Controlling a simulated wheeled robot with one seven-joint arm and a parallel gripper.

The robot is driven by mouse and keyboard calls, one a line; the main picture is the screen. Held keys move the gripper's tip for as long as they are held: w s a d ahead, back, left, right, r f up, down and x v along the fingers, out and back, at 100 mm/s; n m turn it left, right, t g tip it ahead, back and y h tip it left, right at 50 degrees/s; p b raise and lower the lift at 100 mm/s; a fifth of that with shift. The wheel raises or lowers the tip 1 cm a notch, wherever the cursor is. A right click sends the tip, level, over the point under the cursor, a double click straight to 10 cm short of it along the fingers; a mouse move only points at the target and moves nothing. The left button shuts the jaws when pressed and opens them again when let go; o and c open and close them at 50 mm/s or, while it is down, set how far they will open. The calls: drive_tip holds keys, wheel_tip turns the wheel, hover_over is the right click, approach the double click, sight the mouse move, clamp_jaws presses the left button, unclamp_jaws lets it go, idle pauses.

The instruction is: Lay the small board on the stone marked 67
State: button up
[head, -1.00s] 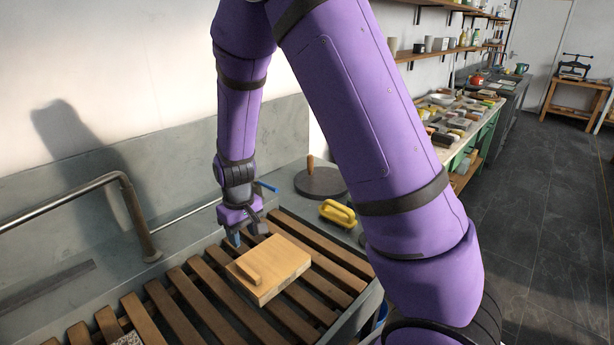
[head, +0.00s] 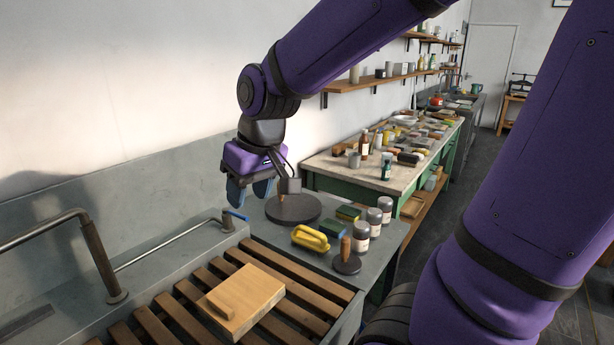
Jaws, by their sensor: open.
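The small wooden board (head: 247,298), with a raised grip strip along one side, lies flat on the slatted rack. What lies directly under it is mostly hidden by the board, and no number 67 can be read. My gripper (head: 249,192) is open and empty. It hangs beyond the board, above the grey ledge behind the rack, clear of the board.
The slatted rack (head: 185,320) has bare slats around the board. A metal pipe rail (head: 98,255) stands at left. A round dark disc with a knob (head: 293,209), a yellow-handled tool (head: 310,239) and several jars (head: 362,237) stand beyond. A cluttered bench (head: 345,172) is farther back.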

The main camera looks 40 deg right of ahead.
drive_tip(key=s+d+r+m+t+h, duration=0.1)
drive_tip(key=s+r, duration=0.5)
drive_tip(key=s, duration=0.6)
drive_tip(key=shift+s+d+t, duration=0.15)
drive_tip(key=shift+d+t, duration=0.35)
drive_tip(key=shift+d, duration=0.2)
